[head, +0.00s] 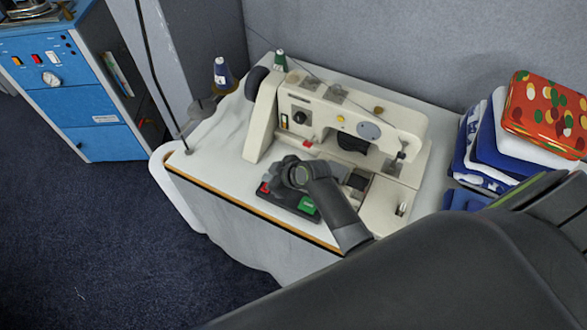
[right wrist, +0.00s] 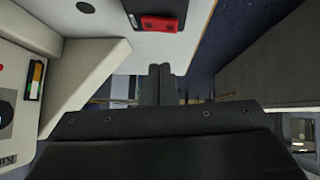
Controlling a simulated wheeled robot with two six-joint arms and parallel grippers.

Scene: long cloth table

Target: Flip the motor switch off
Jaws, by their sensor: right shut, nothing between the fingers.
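The motor switch (head: 286,203) is a dark box on the table in front of the sewing machine, with a red rocker (head: 265,188) at its left and a green rocker (head: 307,204) at its right. My right gripper (head: 277,178) is above the box and hides part of it. In the right wrist view its fingers (right wrist: 161,70) are together and empty. There the red rocker (right wrist: 160,24) is beyond the fingertips, with a visible gap in the picture. I cannot tell which side of the switch is pressed. My left gripper is in neither view.
The cream sewing machine (head: 350,110) stands close behind the switch. Folded blue and white cloths with a red patterned tin (head: 545,112) are at the right. A blue cabinet (head: 65,90) is on the floor at left.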

